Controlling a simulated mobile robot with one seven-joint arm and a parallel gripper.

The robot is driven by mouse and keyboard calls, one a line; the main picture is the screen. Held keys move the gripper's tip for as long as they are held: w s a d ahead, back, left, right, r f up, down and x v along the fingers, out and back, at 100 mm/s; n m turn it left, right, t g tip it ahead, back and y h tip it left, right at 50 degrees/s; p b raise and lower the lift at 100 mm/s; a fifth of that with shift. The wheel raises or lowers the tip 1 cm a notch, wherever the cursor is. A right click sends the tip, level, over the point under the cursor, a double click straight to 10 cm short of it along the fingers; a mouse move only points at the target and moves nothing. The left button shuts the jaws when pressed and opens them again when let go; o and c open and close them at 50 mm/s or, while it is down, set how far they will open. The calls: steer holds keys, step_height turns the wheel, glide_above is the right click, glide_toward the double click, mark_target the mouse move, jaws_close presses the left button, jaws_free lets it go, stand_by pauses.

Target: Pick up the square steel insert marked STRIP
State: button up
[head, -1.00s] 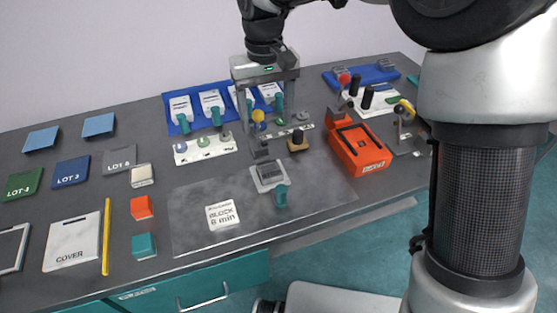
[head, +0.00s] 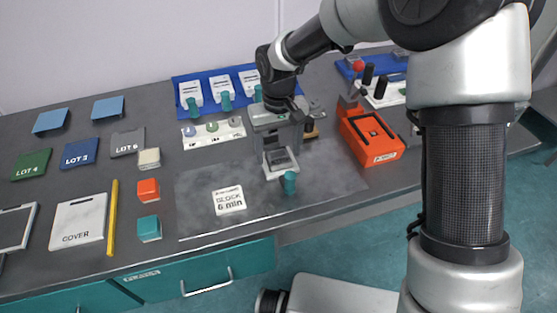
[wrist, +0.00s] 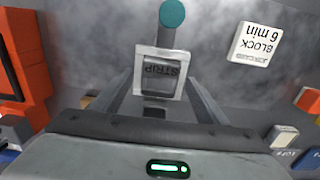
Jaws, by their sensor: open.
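The square steel insert marked STRIP (wrist: 160,77) shows in the wrist view as a darker square inside a light square frame (wrist: 139,72). Its lettering reads upside down there. The frame has a teal round handle (wrist: 172,14) on its far side, also seen in the head view (head: 290,183). My gripper (wrist: 160,84) is open and empty, its two fingers on either side of the frame in the picture. In the head view my gripper (head: 280,150) points down over the frame (head: 282,172). I cannot tell the remaining height or whether the fingers touch anything.
A white BLOCK 6 min card (head: 229,200) lies on the grey mat (head: 330,182), left of the frame. An orange device (head: 372,140) stands close to the right. A blue tray with white holders (head: 204,88) is behind. The mat's front part is clear.

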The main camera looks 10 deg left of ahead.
steer(key=shift+f, duration=0.35)
steer(key=shift+c, duration=0.4)
steer(key=c, duration=1.3)
steer(key=shift+r, duration=0.1)
